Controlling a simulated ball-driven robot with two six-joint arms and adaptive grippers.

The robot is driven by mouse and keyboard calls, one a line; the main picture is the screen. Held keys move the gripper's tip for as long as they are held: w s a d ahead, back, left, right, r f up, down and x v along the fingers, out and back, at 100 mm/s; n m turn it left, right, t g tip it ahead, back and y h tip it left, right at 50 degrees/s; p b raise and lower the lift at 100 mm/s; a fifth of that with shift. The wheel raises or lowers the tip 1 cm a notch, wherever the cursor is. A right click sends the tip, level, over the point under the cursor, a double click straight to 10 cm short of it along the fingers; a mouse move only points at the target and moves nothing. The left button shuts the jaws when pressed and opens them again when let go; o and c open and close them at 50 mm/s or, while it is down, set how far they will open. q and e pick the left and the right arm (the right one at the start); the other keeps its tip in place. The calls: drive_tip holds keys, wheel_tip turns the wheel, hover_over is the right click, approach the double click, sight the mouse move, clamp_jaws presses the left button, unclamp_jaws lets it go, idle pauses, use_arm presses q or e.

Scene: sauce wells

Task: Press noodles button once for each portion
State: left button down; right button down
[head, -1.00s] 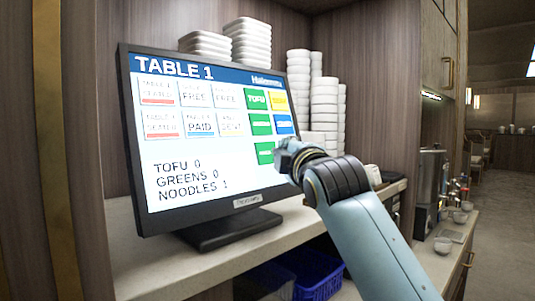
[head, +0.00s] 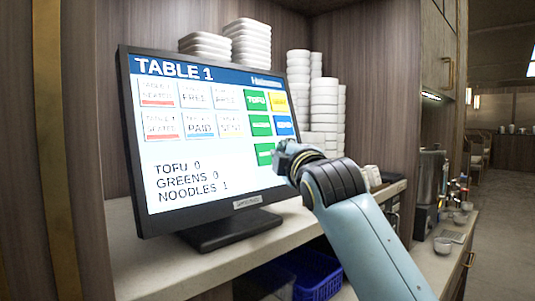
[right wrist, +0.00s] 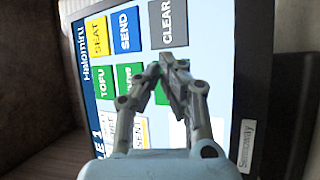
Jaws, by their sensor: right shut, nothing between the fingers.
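In the right wrist view the gripper (right wrist: 167,72) covers most of this button, leaving a little green (right wrist: 160,95) showing. I cannot tell whether the tips touch the glass. My left gripper is out of view.
A yellow button (head: 278,103) and blue button (head: 284,125) sit beside the green ones. In the right wrist view a grey CLEAR button (right wrist: 168,24) is close to the fingertips. Stacked white bowls (head: 324,100) stand behind the screen. A blue basket (head: 318,278) is below the counter.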

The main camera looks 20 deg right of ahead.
drive_tip(key=shift+w+a+f, duration=0.1)
drive_tip(key=shift+w+a, duration=0.1)
drive_tip(key=shift+w, duration=0.3)
idle(0.7)
idle(0.3)
drive_tip(key=shift+s+d+r+p, duration=0.2)
drive_tip(key=shift+s+d+p, duration=0.1)
drive_tip(key=shift+s+p, duration=0.5)
drive_tip(key=s+p, duration=0.1)
drive_tip(key=s+d+r+p, duration=0.1)
drive_tip(key=s, duration=0.1)
drive_tip(key=s+p, duration=0.1)
drive_tip(key=shift+s+d+r, duration=0.2)
drive_tip(key=shift+d+r, duration=0.05)
idle(1.7)
